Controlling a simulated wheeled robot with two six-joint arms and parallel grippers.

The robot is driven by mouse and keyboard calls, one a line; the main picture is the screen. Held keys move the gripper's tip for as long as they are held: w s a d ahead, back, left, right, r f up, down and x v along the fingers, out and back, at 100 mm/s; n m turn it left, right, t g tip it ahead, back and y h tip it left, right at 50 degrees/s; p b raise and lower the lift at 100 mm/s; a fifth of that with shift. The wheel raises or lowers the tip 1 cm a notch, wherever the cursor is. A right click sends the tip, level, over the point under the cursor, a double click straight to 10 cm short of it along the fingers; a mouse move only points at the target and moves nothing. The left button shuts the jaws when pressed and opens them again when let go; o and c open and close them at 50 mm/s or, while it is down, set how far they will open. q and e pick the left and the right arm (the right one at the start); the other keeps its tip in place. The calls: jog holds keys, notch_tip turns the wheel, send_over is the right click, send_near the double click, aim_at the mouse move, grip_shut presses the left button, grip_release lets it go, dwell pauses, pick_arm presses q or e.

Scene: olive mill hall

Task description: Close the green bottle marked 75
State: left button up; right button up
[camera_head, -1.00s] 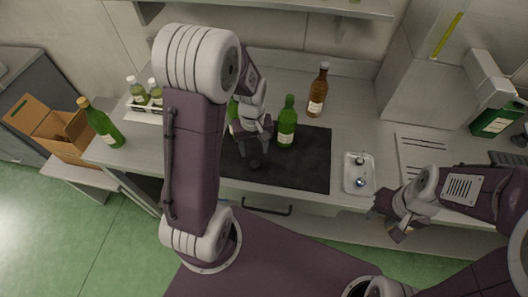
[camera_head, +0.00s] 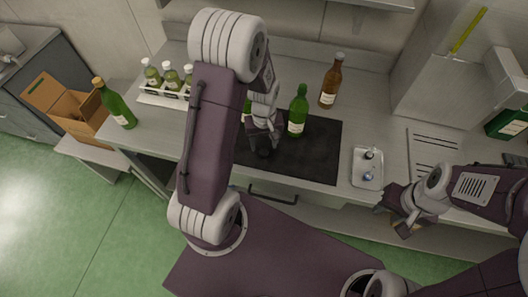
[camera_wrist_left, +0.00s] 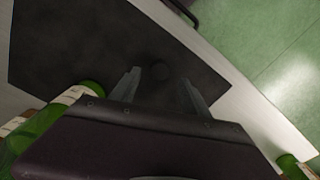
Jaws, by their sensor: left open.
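A green bottle (camera_head: 298,112) with a pale label stands upright on the dark mat (camera_head: 315,160). Another green bottle (camera_head: 246,108) is mostly hidden behind my left gripper. A third green bottle (camera_head: 116,106) stands at the counter's left end. I cannot read 75 on any label. My left gripper (camera_head: 265,148) is open and points down over the mat, left of the first bottle.
A small white tray (camera_head: 359,181) holds small stopper-like pieces. A brown bottle (camera_head: 331,84) stands behind the mat. A white rack (camera_head: 150,97) holds three small bottles. A cardboard box (camera_head: 76,110) is at the far left. Slotted counter (camera_head: 432,160) lies to the right.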

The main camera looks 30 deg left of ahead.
aim_at(264, 151)
pick_arm(q)
jog(key=f, duration=0.4)
jog(key=shift+w+a+f, duration=0.15)
jog(key=shift+w+f, duration=0.05)
jog(key=shift+f, duration=0.15)
jog(key=shift+s, duration=0.1)
grip_shut()
